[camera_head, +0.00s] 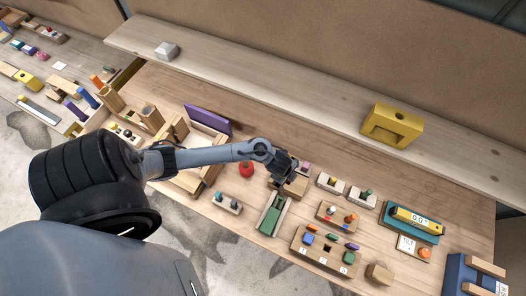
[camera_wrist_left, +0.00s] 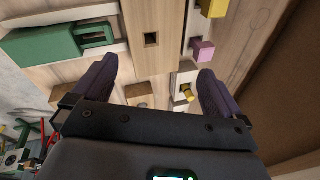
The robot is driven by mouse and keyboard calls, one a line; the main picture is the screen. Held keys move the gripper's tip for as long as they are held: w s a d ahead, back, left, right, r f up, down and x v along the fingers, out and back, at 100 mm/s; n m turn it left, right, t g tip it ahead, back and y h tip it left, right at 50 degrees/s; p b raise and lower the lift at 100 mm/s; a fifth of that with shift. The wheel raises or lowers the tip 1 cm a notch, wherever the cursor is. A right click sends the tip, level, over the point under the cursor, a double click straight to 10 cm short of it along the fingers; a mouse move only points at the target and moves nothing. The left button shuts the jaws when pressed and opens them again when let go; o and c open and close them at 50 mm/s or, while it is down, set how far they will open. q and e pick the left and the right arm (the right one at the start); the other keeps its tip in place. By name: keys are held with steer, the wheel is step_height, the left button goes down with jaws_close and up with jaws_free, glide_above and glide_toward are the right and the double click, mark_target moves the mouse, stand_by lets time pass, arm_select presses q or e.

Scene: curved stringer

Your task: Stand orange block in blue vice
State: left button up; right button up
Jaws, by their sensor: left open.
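A blue vice-like fixture (camera_head: 456,272) with pale wooden bars stands at the bottom right corner of the head view, partly cut off by the frame edge. A small orange piece (camera_head: 424,253) sits beside a white card left of it. Other small orange pieces are in view, and I cannot tell which is the task's block. My left gripper (camera_head: 287,174) is over the middle of the bench, far left of the blue fixture. In the left wrist view, its dark fingers (camera_wrist_left: 158,72) are spread apart with nothing between them. My right gripper is not in view.
A green vice-like piece (camera_head: 272,214) and a wooden block lie under the left gripper. Holders with coloured pegs (camera_head: 326,250) and a teal tray with a yellow level (camera_head: 414,220) fill the right side. A yellow bracket (camera_head: 392,125) sits on the back shelf.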

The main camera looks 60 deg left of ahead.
arm_select(q)
steer(key=a+g, duration=0.1)
steer(key=a, duration=0.5)
steer(key=a+f+m+g, duration=0.1)
steer(key=a, duration=0.5)
steer(key=a+f+g+b, duration=0.1)
steer(key=a, duration=0.6)
steer(key=shift+s+f+m, duration=0.1)
steer(key=shift+s+m, duration=0.1)
steer(key=shift+m, duration=0.2)
steer(key=shift+a+f, duration=0.15)
steer(key=shift+f, duration=0.05)
steer(key=shift+f+b, duration=0.35)
steer(key=shift+b, duration=0.15)
step_height(320, 180, down, 4)
steer(key=b, duration=0.4)
steer(key=shift+f, duration=0.2)
step_height(320, 180, down, 5)
steer(key=b, duration=0.6)
steer(key=shift+w+a+f, duration=0.1)
